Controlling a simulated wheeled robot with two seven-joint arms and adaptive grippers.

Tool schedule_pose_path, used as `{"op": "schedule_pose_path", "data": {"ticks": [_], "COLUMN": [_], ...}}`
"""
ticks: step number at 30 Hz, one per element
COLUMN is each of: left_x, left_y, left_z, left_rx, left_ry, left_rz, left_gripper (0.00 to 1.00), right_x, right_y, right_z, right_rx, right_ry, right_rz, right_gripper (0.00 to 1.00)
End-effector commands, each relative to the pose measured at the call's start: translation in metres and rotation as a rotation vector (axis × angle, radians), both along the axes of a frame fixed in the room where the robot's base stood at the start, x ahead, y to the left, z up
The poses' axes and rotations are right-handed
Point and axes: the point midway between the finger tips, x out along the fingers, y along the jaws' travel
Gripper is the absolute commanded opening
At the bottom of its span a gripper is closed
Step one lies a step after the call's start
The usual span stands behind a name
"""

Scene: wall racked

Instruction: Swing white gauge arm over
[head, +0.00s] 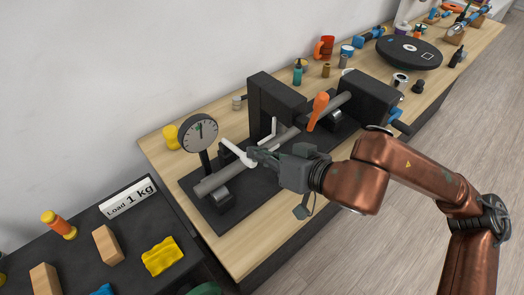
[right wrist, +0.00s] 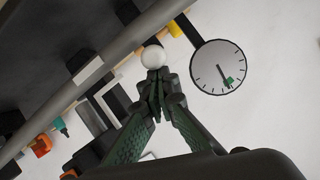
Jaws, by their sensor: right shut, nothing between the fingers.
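The white gauge arm (head: 236,152) slants over the grey round bar of the dark bench fixture, its near end close to my right gripper (head: 256,153). In the right wrist view a round white end (right wrist: 153,57) sits right at the tips of my right gripper (right wrist: 155,78). The fingers are shut with nothing between them; I cannot tell whether they touch the white end. The round dial gauge (head: 200,134) stands on a post just left of the arm and also shows in the right wrist view (right wrist: 218,67). My left gripper is not in view.
The grey bar (head: 220,179) runs through the fixture past an orange handle (head: 318,106) and dark blocks (head: 275,98). A second white upright piece (head: 273,128) stands behind the bar. A yellow item (head: 171,137) is on the wooden bench. A dark side table (head: 130,237) holds blocks.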

Motion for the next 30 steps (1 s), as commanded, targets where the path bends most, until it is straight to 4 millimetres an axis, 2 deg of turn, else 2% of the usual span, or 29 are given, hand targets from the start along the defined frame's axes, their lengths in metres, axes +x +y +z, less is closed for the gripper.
{"op": "schedule_pose_path", "data": {"ticks": [19,30], "left_x": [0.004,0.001], "left_y": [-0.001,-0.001], "left_z": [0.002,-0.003], "left_rx": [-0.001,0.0], "left_ry": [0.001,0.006], "left_rz": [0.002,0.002], "left_gripper": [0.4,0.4], "right_x": [0.0,0.012], "right_y": [0.002,0.011], "right_z": [-0.001,-0.002], "right_rx": [0.004,0.004], "right_ry": [-0.005,-0.005], "right_rz": [0.003,0.003], "right_gripper": [0.0,0.0]}}
